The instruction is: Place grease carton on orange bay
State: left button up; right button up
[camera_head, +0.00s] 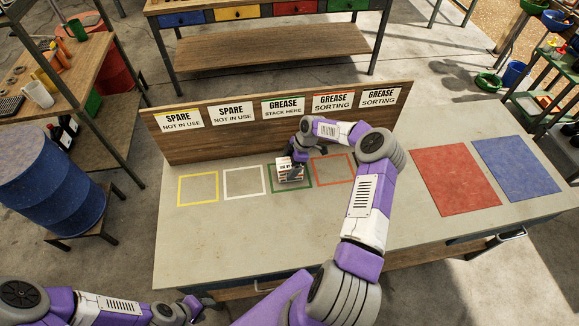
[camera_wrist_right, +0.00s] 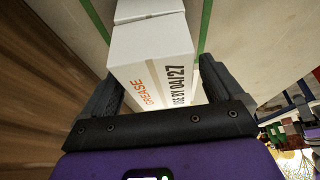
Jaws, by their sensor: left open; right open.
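White grease cartons (camera_head: 290,171) stand in the green-outlined bay (camera_head: 273,190) on the table. In the right wrist view, the nearer carton (camera_wrist_right: 150,58) shows "GREASE" lettering, with another white box surface (camera_wrist_right: 147,9) against its far side. My right gripper (camera_head: 296,158) is at the cartons. In the wrist view its open fingers (camera_wrist_right: 160,88) stand on either side of the nearer carton; whether they touch it is unclear. The orange-red outlined bay (camera_head: 318,171) is just right of the green one, partly behind my right arm. My left gripper (camera_head: 205,303) is open and empty at the lower left.
A wooden sign board (camera_head: 235,140) stands behind the bays. The yellow bay (camera_head: 198,189) and white bay (camera_head: 245,182) are empty. A red mat (camera_head: 455,181) and blue mat (camera_head: 516,167) lie at right. The table front is clear.

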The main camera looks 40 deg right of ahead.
dwell(0.3)
jog(key=c, duration=1.2)
